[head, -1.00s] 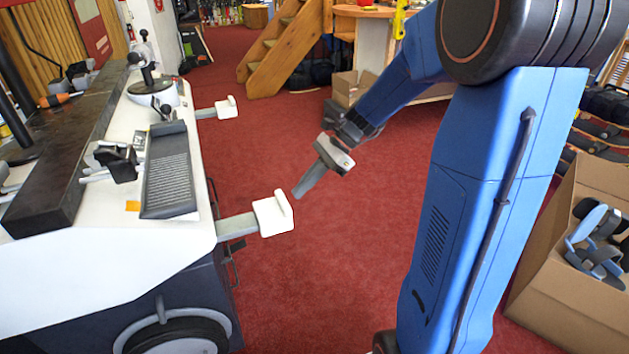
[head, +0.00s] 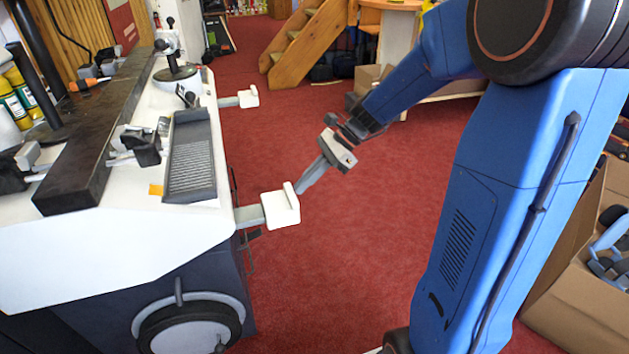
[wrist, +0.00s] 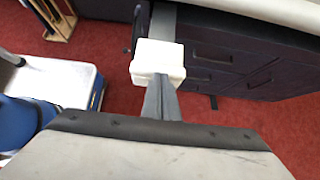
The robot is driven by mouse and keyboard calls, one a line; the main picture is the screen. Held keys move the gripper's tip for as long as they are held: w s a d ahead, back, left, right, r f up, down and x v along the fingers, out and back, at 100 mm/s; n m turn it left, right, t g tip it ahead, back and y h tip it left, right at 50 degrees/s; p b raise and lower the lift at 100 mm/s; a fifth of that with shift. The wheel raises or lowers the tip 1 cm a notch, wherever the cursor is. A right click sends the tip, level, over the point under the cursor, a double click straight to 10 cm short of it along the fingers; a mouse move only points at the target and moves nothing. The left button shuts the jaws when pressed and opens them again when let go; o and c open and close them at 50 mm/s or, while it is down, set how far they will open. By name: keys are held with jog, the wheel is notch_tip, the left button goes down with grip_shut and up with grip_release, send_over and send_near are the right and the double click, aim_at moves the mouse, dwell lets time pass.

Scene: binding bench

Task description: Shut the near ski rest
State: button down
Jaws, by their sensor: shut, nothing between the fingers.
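The near ski rest (head: 283,209) is a white L-shaped pad on a grey slide bar (head: 249,216). It sticks out from the right side of the white bench, with part of the bar showing. My gripper (head: 302,190) is shut and empty, its narrow grey fingers pointing down-left at the rest's outer upright lip. The tips look at or very near the lip; I cannot tell whether they touch. In the wrist view the fingers (wrist: 161,95) overlap the lower edge of the white pad (wrist: 158,59).
The far ski rest (head: 247,96) also sticks out from the bench. A grey ribbed tray (head: 191,160) and a dark bar (head: 95,150) lie on the bench top. A cardboard box (head: 575,265) stands at right. Red carpet between is open.

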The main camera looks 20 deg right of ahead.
send_over(256, 210)
jog(key=shift+s+a, duration=0.1)
dwell(0.3)
dwell(0.3)
